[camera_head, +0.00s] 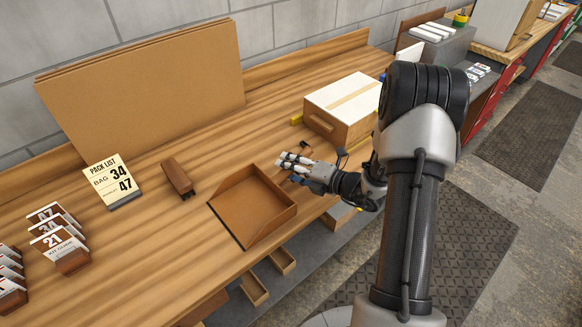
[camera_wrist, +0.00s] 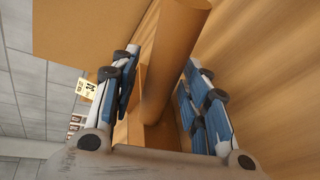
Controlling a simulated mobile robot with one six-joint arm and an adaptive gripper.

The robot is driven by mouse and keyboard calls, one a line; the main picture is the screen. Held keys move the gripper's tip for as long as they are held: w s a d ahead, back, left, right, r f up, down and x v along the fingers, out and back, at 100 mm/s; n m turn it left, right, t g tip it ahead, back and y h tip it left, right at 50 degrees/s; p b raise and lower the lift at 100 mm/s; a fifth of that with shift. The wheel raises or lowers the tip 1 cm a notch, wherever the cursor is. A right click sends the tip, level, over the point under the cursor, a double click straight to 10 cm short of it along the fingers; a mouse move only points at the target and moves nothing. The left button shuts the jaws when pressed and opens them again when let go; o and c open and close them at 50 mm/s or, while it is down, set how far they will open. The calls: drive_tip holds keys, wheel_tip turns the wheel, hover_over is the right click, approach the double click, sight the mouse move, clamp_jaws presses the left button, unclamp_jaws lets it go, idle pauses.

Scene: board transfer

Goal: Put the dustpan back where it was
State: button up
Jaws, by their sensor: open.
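The brown dustpan (camera_head: 250,206) lies on the wooden bench near its front edge, its flat pan with raised walls showing in the head view. My gripper (camera_head: 287,167) is at the pan's upper right corner, low over the bench. In the wrist view a brown round bar, apparently the dustpan's handle (camera_wrist: 174,60), runs between my two blue-padded fingers. My gripper is open, with a finger on each side of the bar and a visible gap at the right finger. In the head view my gripper and arm hide most of the handle.
A brown block-like brush (camera_head: 178,178) lies left of the dustpan, beside a pack list card (camera_head: 113,182). A cardboard box (camera_head: 342,105) stands just behind my gripper. Large cardboard sheets (camera_head: 150,90) lean on the wall. Numbered cards (camera_head: 58,238) stand at left. Bare bench lies around the dustpan's left.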

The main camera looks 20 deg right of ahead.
drive_tip(key=shift+r, duration=0.25)
drive_tip(key=p+v, duration=0.3)
drive_tip(key=v, duration=0.9)
drive_tip(key=s+a+r+n+g+y, duration=0.1)
drive_tip(key=s+a+r+n+g, duration=0.45)
drive_tip(key=a+n, duration=0.45)
drive_tip(key=s+a+r+n+g+y, duration=0.1)
drive_tip(key=s+a+r+n+g, duration=0.35)
drive_tip(key=a+r+n, duration=0.55)
drive_tip(key=s+d+r+n+t+h, duration=0.1)
drive_tip(key=s+n+h, duration=0.3)
drive_tip(key=n, duration=0.8)
drive_tip(key=s+d+r+n+t+h, duration=0.1)
drive_tip(key=s+d+r+n+h, duration=0.2)
drive_tip(key=n, duration=0.9)
drive_tip(key=s+h, duration=0.2)
drive_tip(key=s, duration=0.2)
drive_tip(key=shift+s+d+n+h, duration=0.3)
drive_tip(key=shift+s, duration=0.1)
